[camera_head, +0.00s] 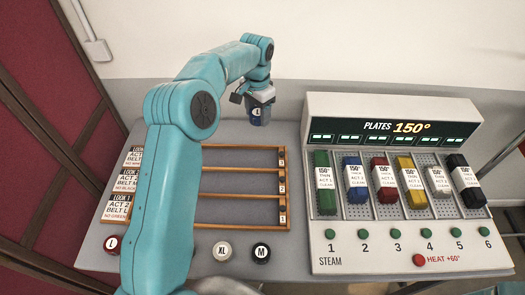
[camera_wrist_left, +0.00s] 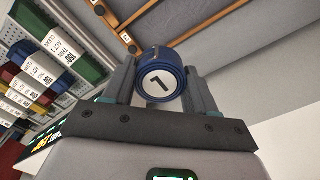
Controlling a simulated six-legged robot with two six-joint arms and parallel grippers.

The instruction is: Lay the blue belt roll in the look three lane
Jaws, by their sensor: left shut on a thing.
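My left gripper (camera_head: 259,110) is shut on the blue belt roll (camera_wrist_left: 160,78), which sits between both fingers with a pale round label facing the wrist camera. In the head view the roll (camera_head: 258,117) shows below the jaws, beyond the far rail of the wooden lane rack and apart from it. The look three lane (camera_head: 240,158) is the farthest lane, marked 3 at its right end; its visible part is empty. My left arm covers part of the rack's left side. My right gripper is not in view.
The table behind the rack is clear.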

